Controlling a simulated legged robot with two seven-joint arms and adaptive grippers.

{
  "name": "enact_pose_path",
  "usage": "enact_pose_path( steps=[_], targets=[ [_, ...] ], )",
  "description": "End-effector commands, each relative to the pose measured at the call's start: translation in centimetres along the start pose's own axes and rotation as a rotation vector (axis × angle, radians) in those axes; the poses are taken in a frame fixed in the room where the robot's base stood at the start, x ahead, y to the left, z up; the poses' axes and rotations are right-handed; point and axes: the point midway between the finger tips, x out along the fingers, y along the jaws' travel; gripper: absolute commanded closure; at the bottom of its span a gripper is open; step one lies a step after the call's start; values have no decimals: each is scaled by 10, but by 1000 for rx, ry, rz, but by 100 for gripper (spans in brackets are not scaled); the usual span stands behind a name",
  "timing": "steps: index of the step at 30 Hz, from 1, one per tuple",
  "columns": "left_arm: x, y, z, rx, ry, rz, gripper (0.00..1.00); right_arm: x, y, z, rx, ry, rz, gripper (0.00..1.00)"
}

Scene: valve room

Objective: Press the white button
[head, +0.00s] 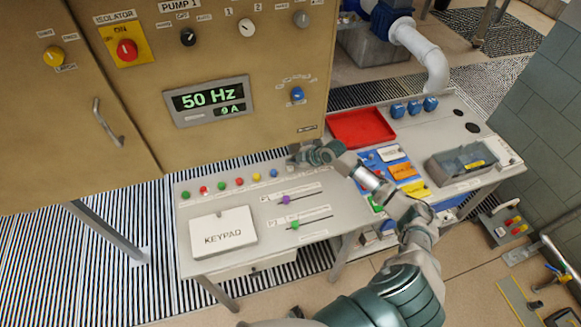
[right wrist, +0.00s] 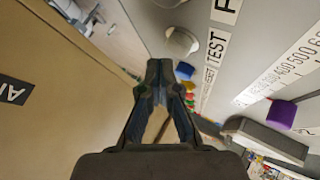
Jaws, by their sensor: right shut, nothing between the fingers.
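The white button (right wrist: 182,41) is a round pale cap on the grey desk panel in the right wrist view. It lies just beyond and slightly right of my right gripper's fingertips (right wrist: 160,68), with a visible gap between them in the picture. The gripper is shut and empty. In the head view my right gripper (head: 296,157) is at the right end of the button row, low over the desk (head: 215,268), and it hides the white button there. Whether the fingers touch the panel cannot be told. My left gripper is out of view.
The blue button (head: 273,173) and yellow button (head: 256,177) sit left of my gripper, with red and green ones beyond. Purple (head: 286,199) and green (head: 294,225) sliders are in front. The tan cabinet (head: 250,120) rises close behind. A red tray (head: 362,127) is right.

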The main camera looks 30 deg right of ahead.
Motion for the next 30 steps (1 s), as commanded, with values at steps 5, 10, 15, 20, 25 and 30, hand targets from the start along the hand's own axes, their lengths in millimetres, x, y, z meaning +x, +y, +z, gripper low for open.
enact_pose_path(
  steps=[5, 10, 15, 20, 25, 30],
  targets=[
    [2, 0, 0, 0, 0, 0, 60, 4, -4, 2, 0, -1, -1, 100],
    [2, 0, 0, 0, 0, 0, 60, 4, -4, 2, -1, -1, 0, 100],
    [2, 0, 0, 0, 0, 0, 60, 4, -4, 2, -1, -1, 0, 100],
    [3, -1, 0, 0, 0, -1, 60, 5, -5, 3, 0, -1, 0, 100],
    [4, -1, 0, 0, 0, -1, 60, 6, -6, 4, 0, -1, 0, 100],
    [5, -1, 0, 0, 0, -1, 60, 8, -7, 6, 0, -1, 0, 100]
  ],
)
